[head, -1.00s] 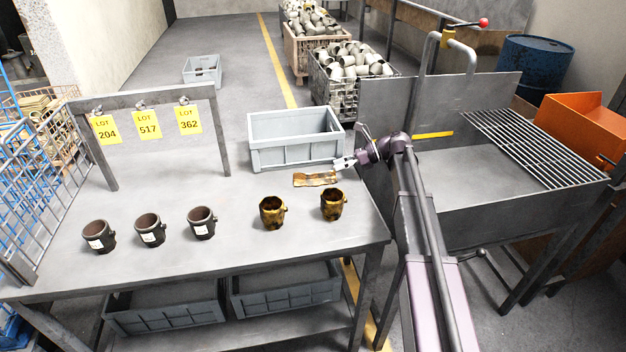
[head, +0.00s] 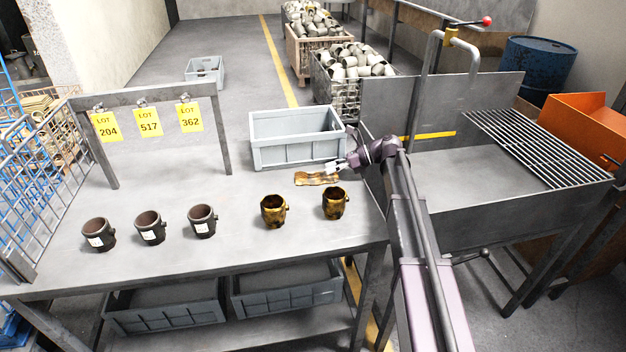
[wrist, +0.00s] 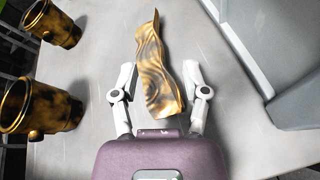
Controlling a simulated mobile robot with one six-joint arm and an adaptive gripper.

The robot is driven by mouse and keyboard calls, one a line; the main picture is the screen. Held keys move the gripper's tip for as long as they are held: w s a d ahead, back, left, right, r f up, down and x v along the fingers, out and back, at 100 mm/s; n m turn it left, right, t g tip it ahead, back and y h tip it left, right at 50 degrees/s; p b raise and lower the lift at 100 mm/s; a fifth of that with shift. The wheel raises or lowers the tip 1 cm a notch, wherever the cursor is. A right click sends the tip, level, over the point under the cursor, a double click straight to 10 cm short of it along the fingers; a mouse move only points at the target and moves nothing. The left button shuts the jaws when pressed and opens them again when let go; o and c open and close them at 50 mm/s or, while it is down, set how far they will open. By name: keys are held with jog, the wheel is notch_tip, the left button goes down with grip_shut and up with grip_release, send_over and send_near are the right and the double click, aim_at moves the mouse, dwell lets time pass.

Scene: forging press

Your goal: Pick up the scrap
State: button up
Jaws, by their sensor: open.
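The scrap (head: 317,179) is a wavy, brownish-gold strip lying on the grey table in front of the grey bin. In the wrist view the scrap (wrist: 157,68) runs lengthwise ahead of my gripper. My gripper (wrist: 160,72) is open, with one white finger on each side of the scrap's near end. No contact between fingers and scrap is clear. In the head view my gripper (head: 332,168) is at the scrap's right end, and part of that end is hidden by it.
The grey bin (head: 296,155) stands just behind the scrap. Two gold-brown cups (head: 273,211) (head: 335,204) stand in front of it. Several dark labelled cups (head: 150,230) stand to the left. A sink unit (head: 470,185) is to the right. The table's middle left is clear.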

aim_at(320, 172)
jog(key=shift+b+x, duration=0.5)
jog(key=shift+x, duration=1.3)
jog(key=shift+s, duration=0.1)
grip_shut()
